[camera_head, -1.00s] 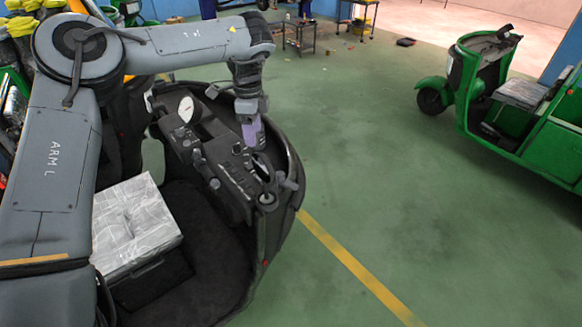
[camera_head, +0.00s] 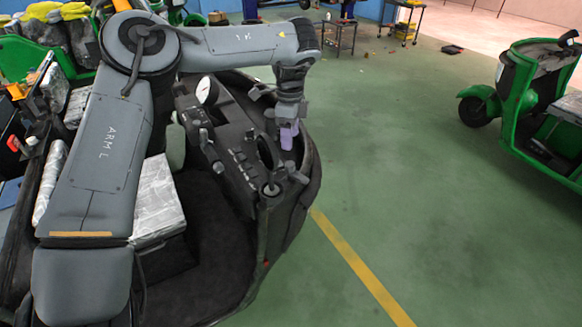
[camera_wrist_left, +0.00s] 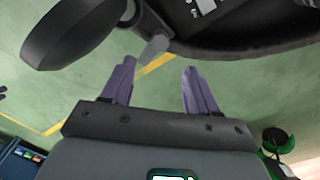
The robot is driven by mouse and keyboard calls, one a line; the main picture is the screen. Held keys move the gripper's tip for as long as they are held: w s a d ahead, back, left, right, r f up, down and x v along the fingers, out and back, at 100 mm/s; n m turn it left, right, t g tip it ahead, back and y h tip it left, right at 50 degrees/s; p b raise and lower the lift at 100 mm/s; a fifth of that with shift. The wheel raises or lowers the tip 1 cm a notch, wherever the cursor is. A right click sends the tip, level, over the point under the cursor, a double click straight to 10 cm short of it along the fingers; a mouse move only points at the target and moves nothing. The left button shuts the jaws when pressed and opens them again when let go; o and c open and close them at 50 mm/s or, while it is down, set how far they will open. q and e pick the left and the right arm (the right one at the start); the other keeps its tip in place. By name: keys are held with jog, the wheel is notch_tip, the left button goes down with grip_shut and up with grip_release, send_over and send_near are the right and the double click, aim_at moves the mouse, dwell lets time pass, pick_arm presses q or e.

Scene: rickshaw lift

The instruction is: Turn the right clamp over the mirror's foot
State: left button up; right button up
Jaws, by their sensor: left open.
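My left gripper (camera_head: 288,136) has purple fingers and is above the outer edge of the black rickshaw dashboard. In the left wrist view its fingers are apart with nothing held between them. That view shows a round black mirror (camera_wrist_left: 68,32) at the upper left, seemingly joined to a dark foot (camera_wrist_left: 146,18) at the rim. A small grey lever, likely a clamp (camera_wrist_left: 153,48), points down near the left fingertip. I cannot tell whether it touches the finger, or whether it is the right clamp. My right gripper is out of view.
The dashboard carries a white gauge (camera_head: 207,91) and grey knobs (camera_head: 271,190). A silver-wrapped box (camera_head: 158,205) is on the dark floor inside. A green rickshaw (camera_head: 530,95) stands at the right. The green floor between is clear, with a yellow line (camera_head: 360,268).

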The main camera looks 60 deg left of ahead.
aim_at(290, 164)
pick_arm(q)
notch_tip(290, 164, down, 10)
jog(key=shift+f+b, duration=0.1)
jog(key=shift+b, duration=0.2)
jog(key=shift+c, duration=0.2)
jog(key=c, duration=1)
